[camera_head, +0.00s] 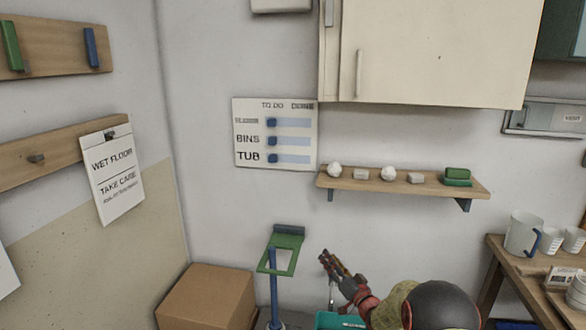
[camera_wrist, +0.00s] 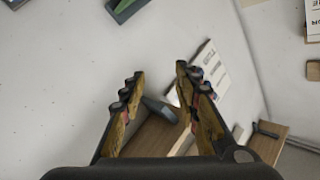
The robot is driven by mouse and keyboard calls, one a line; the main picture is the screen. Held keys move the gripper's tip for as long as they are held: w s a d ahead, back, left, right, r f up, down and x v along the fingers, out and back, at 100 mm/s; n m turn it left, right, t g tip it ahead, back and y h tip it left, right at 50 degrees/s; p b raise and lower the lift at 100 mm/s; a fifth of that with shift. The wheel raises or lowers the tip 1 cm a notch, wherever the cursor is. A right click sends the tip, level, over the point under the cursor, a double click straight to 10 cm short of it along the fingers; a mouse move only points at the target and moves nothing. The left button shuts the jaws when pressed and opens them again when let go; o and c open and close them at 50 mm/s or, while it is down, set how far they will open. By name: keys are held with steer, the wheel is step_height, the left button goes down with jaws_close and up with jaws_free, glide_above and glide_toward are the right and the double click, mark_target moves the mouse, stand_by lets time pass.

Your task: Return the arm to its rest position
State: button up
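My arm reaches up from the bottom of the head view, and my gripper (camera_head: 328,258) is in front of the wall, right of the green stand. In the wrist view my gripper (camera_wrist: 157,84) has its two fingers spread wide apart, with nothing clasped between them. A grey piece (camera_wrist: 160,108) and brown wood show beyond the gap between the fingers. How far they are from the fingertips I cannot tell.
A green stand (camera_head: 283,240) and a cardboard box (camera_head: 207,297) are left of my gripper. A wooden shelf (camera_head: 402,187) with small items is above right, under a cabinet (camera_head: 430,50). A table (camera_head: 510,262) with a jug (camera_head: 522,235) is at right.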

steer(key=s+d+r+g+h+p, duration=0.15)
steer(key=d+r+h, duration=0.25)
steer(key=r, duration=0.7)
steer(key=s+d+r+g+h, duration=0.2)
steer(key=s+d+r+h, duration=0.15)
steer(key=s+r, duration=0.75)
steer(key=s+a+f+g+p, duration=0.1)
steer(key=s+g, duration=0.3)
steer(key=s, duration=1.7)
steer(key=s+a+f+n+g+p, duration=0.1)
steer(key=s+g, duration=0.3)
steer(key=s, duration=1.8)
steer(key=shift+s+f+n+h+p, duration=0.3)
steer(key=shift+f+h+p, duration=0.15)
steer(key=shift+f+p, duration=0.3)
